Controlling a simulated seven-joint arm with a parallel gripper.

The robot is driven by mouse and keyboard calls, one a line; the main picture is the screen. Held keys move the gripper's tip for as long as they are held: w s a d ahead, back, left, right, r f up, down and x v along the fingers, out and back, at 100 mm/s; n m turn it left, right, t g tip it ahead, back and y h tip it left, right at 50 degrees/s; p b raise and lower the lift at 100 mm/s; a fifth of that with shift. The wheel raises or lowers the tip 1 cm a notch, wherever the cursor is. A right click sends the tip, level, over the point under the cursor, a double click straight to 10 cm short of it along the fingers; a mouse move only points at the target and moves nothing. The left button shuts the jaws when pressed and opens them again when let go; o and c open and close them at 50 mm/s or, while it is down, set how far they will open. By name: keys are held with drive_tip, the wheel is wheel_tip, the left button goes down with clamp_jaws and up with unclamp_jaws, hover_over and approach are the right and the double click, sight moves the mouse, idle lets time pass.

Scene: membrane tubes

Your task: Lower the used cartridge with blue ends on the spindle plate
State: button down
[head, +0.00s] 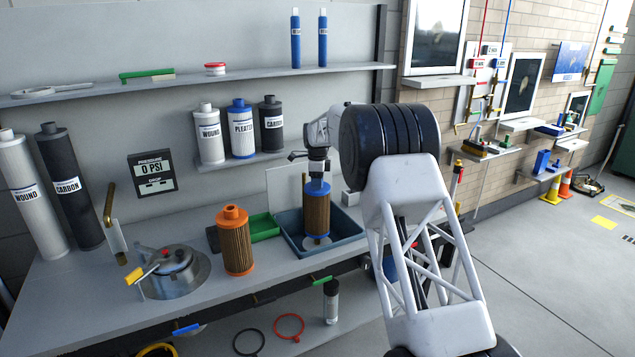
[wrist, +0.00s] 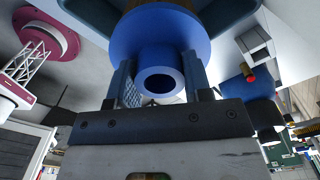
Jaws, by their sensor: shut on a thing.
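The used cartridge with blue ends (head: 317,212) has a brown pleated body and hangs upright under my gripper (head: 318,168). My gripper is shut on the neck of its blue top end, which also shows in the wrist view (wrist: 160,32) with a round hole between my fingers (wrist: 160,88). The cartridge's lower end is inside the dark blue tray (head: 345,243), just over a pale round plate (head: 318,243), which looks like the spindle plate. I cannot tell whether they touch. The cartridge hides most of the plate.
A brown cartridge with orange ends (head: 236,245) stands on the bench left of the tray. A green tray (head: 264,227) lies behind it. A round metal housing (head: 172,272) with a yellow-handled lever is further left.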

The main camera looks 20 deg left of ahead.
drive_tip(key=shift+f, duration=2.85)
idle(2.2)
drive_tip(key=shift+c, duration=2.4)
unclamp_jaws()
drive_tip(key=shift+r, duration=3.45)
